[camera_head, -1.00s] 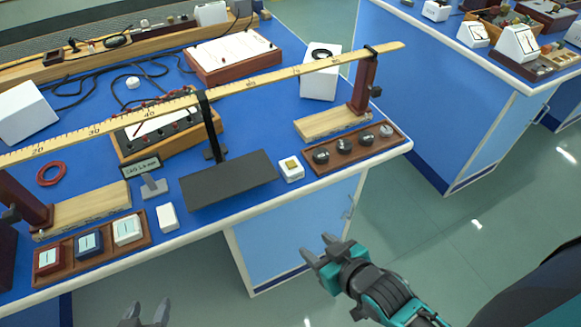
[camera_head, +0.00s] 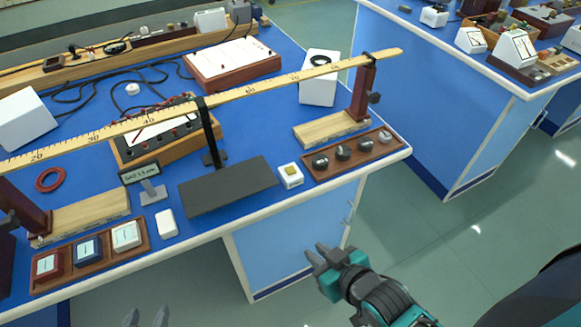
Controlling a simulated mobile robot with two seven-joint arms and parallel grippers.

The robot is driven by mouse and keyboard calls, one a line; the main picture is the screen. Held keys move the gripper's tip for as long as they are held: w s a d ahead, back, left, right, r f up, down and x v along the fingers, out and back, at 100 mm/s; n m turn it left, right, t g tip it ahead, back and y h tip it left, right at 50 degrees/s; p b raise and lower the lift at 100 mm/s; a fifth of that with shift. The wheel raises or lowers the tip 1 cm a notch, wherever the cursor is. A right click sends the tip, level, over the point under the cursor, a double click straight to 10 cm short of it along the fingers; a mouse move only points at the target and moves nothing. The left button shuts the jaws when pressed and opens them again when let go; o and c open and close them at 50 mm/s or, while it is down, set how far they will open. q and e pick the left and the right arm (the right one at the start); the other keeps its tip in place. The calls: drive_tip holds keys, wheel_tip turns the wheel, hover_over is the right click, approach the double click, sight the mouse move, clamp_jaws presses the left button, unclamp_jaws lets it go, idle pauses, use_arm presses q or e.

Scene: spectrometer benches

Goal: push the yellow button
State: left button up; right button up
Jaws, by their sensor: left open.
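The yellow button (camera_head: 291,168) is a small square yellow cap on a white box. The box stands near the front edge of the blue bench, between a dark grey plate and a wooden tray of black knobs. My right gripper (camera_head: 316,251) is in front of the bench, over the floor, nearer to me than the button and apart from it. Its two fingertips show close together, and I cannot tell whether it is fully shut. My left gripper (camera_head: 147,318) shows only its fingertips at the bottom edge; they are apart, with nothing between them.
The dark grey plate (camera_head: 228,187) lies left of the button. The knob tray (camera_head: 358,162) is to its right. A long wooden ruler (camera_head: 230,96) spans the bench on stands behind it. A second blue bench (camera_head: 430,100) stands at the right, across open floor.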

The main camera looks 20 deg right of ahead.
clamp_jaws()
idle(1.2)
